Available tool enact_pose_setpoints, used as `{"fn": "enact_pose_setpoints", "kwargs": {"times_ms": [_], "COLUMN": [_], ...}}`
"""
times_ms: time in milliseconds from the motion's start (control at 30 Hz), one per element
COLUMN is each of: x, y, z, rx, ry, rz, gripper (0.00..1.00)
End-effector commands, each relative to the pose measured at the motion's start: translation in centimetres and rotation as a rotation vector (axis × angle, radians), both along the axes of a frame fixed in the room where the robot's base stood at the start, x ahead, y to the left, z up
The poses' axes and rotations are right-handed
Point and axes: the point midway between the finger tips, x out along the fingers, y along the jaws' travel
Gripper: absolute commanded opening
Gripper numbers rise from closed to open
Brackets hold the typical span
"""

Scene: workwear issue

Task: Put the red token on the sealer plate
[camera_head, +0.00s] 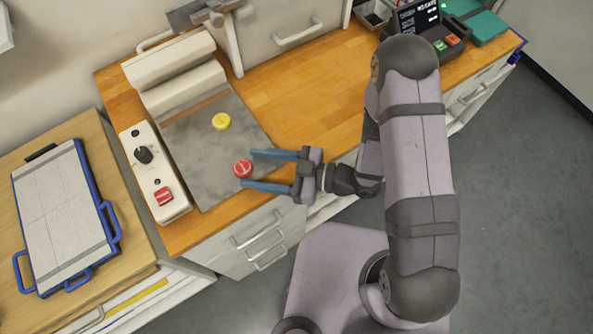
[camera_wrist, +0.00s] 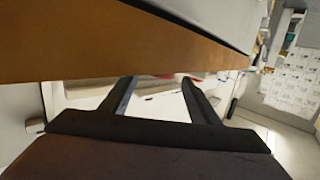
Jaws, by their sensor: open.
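The red token (camera_head: 242,168) is a round disc. It appears to lie on the grey sealer plate (camera_head: 188,150), close to the plate's front edge. My gripper (camera_head: 248,169) is open, reaching in from the right, with its two blue-grey fingertips on either side of the token. A gap shows between the token and each finger, though height is hard to judge. In the wrist view my open fingers (camera_wrist: 158,82) point at the orange-brown worktop edge (camera_wrist: 120,66). A small reddish patch shows near the right finger there, too unclear to identify.
A yellow token (camera_head: 221,121) lies on the plate behind the red one. A white control box (camera_head: 155,172) with a black knob and red button stands left of the plate. The sealer's pale bars (camera_head: 180,75) are behind it. The wooden worktop (camera_head: 300,85) to the right is clear.

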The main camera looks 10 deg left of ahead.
Motion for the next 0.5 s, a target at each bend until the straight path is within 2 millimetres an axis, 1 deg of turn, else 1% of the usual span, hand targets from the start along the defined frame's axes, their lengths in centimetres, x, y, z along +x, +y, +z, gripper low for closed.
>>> {"fn": "enact_pose_setpoints", "kwargs": {"times_ms": [33, 200, 500], "x": [0.1, 0.2, 0.1], "y": [-0.8, -3.2, -7.2], "z": [-0.1, 0.3, 1.0], "rx": [0.000, 0.000, 0.001], "ry": [0.000, -0.002, -0.002], "rz": [-0.006, -0.008, -0.006], "gripper": [0.56, 0.56, 0.56]}}
